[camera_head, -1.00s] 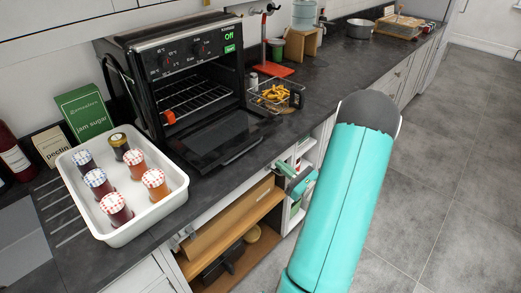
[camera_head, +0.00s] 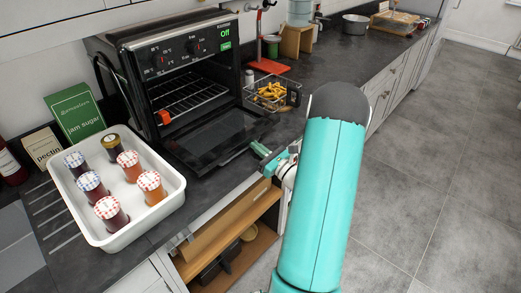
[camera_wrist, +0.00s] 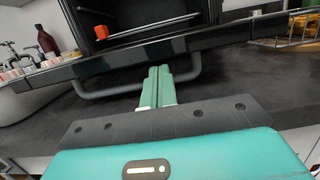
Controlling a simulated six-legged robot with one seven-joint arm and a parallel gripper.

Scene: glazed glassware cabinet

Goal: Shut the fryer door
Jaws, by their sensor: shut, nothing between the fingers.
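The black fryer (camera_head: 178,60) stands on the dark counter with its display reading "Off". Its glass door (camera_head: 213,140) is folded down, open, and lies low in front of the cavity. My gripper (camera_head: 257,148) is shut and empty, at the door's front right corner. In the wrist view my closed green fingers (camera_wrist: 158,70) point at the door's front edge (camera_wrist: 120,62) and overlap the grey bar handle (camera_wrist: 105,91) in the picture. I cannot tell whether they touch it. A wire rack (camera_head: 190,95) shows inside the cavity.
A white tray (camera_head: 112,237) of lidded jars stands left of the door. A basket of fries (camera_head: 270,94) is right of the fryer. An orange item (camera_head: 163,117) sits at the cavity's lower left. Open shelves (camera_head: 235,235) lie below the counter.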

